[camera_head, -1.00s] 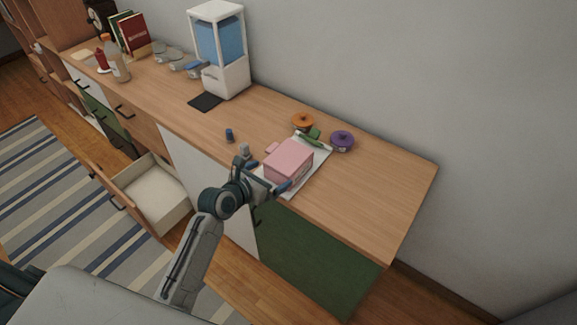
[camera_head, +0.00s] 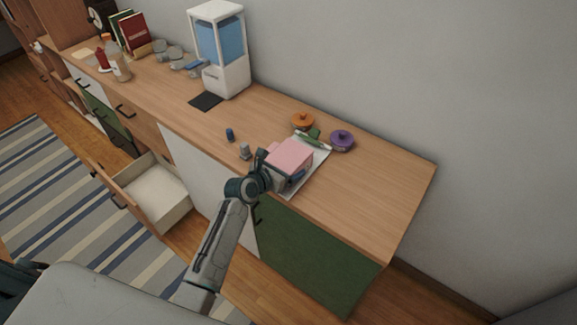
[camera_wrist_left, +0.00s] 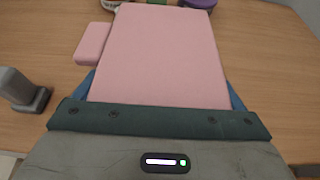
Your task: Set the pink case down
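The pink case (camera_head: 290,156) is a boxy block over a pale tray (camera_head: 318,165) near the counter's front edge. I cannot tell whether it rests on the tray. My left gripper (camera_head: 286,171) reaches it from the front. In the left wrist view the case (camera_wrist_left: 157,60) fills the space between the blue fingers, with one finger along each side and no clear gap. Whether they press on it is hidden. A small pink block (camera_wrist_left: 93,43) sits against the case's left side. My right gripper is not in view.
A grey object (camera_head: 244,151) stands just left of the gripper, with a blue one (camera_head: 229,134) beyond. Orange (camera_head: 302,121) and purple (camera_head: 342,140) lidded items stand behind the case. The counter (camera_head: 385,185) is clear at right. A drawer (camera_head: 150,192) stands open.

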